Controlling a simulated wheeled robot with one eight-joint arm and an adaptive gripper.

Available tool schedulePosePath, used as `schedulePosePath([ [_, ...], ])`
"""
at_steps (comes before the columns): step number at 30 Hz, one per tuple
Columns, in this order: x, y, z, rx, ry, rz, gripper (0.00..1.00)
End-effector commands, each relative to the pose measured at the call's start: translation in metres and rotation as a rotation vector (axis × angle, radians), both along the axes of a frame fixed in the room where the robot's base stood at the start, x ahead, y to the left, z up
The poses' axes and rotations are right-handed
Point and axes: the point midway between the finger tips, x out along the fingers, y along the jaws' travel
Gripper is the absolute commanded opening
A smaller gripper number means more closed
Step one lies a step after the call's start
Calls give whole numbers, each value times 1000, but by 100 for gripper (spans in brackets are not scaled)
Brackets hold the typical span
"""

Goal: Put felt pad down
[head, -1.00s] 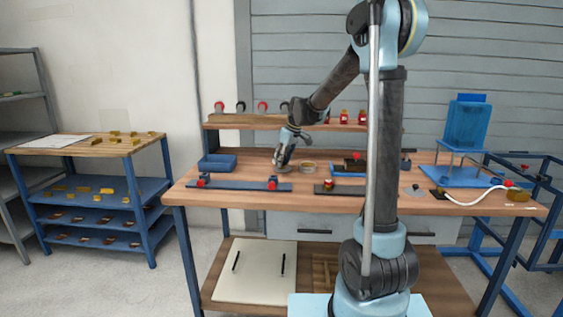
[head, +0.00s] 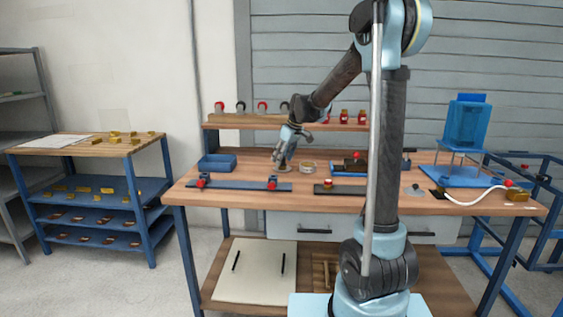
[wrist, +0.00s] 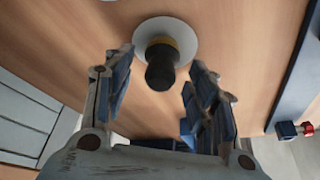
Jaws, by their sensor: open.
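The felt pad appears to be the round pale disc (wrist: 186,35) with a dark upright handle and a yellow ring at its base. It rests on the wooden bench top in the wrist view. In the head view the disc (head: 285,168) shows small below my gripper (head: 282,156), toward the left of the bench. In the wrist view my gripper (wrist: 160,65) is open, its fingers spread to either side of the handle with gaps on both sides. The disc's felt underside is hidden.
A blue tray (head: 217,164) stands left of my gripper and a round ring-like dish (head: 306,167) close to its right. A blue strip with red-topped clamps (head: 238,186) lies along the bench's front edge. A raised shelf (head: 240,120) stands behind.

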Motion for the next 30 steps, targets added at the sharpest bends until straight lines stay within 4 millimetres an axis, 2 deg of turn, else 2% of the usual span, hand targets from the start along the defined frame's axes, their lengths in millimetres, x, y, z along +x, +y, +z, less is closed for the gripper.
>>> schedulePosePath([
  [9, -15, -19, 56, 0, 0, -1, 52],
  [15, -22, -27, 84, 0, 0, -1, 52],
  [23, -30, -36, 97, -2, 3, -10, 52],
  [26, -46, -48, 96, -6, 12, -43, 52],
  [30, -87, -77, 89, -16, 35, -126, 52],
])
